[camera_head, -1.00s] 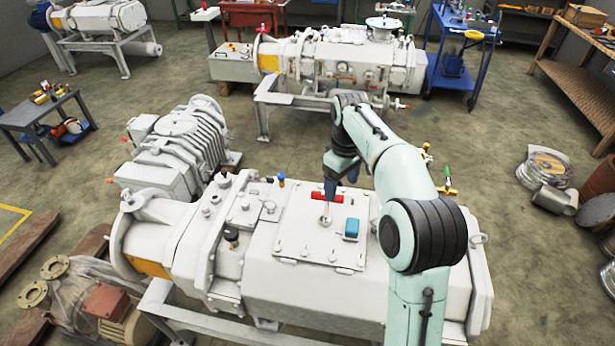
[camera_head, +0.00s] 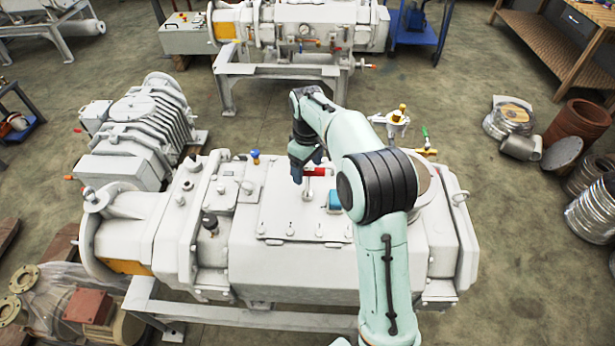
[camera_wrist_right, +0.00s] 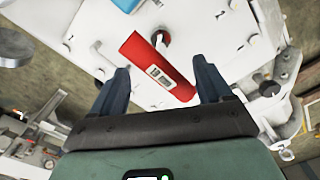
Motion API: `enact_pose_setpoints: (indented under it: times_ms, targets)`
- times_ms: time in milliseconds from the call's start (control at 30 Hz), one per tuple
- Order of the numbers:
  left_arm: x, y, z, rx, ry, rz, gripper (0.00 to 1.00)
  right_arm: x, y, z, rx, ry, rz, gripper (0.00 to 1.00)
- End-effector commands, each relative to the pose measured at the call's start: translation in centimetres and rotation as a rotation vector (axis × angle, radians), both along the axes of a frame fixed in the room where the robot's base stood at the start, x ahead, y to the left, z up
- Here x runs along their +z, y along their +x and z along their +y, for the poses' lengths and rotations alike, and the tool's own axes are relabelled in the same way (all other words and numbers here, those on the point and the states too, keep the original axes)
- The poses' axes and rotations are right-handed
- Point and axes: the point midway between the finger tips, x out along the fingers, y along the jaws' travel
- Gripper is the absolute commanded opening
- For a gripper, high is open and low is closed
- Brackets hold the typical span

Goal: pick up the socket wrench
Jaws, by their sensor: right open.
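The socket wrench appears as a red bar (camera_head: 318,171) lying on the flat top plate of the white vacuum pump. In the right wrist view its red handle (camera_wrist_right: 150,62) carries a small pale label or display and lies at a slant. My right gripper (camera_head: 304,172) is above the plate and hides part of the wrench in the head view. In the right wrist view the open gripper (camera_wrist_right: 163,70) has one finger on each side of the red handle, with gaps showing. Contact cannot be seen. My left gripper is not in view.
A blue block (camera_head: 334,201) and a small upright metal piece (camera_head: 307,193) are on the top plate (camera_head: 270,215) near the wrench. Brass-coloured valve fittings (camera_head: 401,112) stand behind the pump at right. Another pump (camera_head: 300,30) stands behind, with open floor between.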

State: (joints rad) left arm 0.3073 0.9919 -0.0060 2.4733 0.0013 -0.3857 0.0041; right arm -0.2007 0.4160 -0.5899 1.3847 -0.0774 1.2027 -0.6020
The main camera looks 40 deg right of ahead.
Motion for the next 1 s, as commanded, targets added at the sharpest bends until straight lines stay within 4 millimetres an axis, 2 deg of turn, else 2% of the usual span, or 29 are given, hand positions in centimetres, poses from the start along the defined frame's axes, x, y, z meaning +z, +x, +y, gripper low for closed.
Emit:
enact_pose_setpoints:
  times_ms: [100, 233, 533, 567, 700, 800, 1000]
  targets:
    - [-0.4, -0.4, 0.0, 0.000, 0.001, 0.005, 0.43, -2.1, -0.5, 0.1, 0.001, 0.000, 0.005, 0.78]
    - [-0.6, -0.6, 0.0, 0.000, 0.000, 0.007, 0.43, -3.8, -0.5, 0.1, 0.000, 0.000, 0.004, 0.78]
    - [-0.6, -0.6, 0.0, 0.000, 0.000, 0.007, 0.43, -4.2, -0.4, 0.1, 0.001, -0.001, 0.000, 0.78]
    - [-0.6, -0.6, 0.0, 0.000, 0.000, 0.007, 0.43, -4.2, -0.4, 0.1, 0.001, -0.001, 0.000, 0.75]
    - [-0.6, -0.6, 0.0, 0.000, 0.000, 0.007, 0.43, -4.2, -0.4, 0.1, 0.001, -0.001, 0.000, 0.30]
    - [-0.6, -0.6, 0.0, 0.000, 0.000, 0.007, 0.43, -4.2, -0.4, 0.1, 0.001, -0.001, 0.000, 0.00]
    - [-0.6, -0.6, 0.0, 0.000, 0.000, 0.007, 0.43, -4.2, -0.4, 0.1, 0.001, -0.001, 0.000, 0.00]
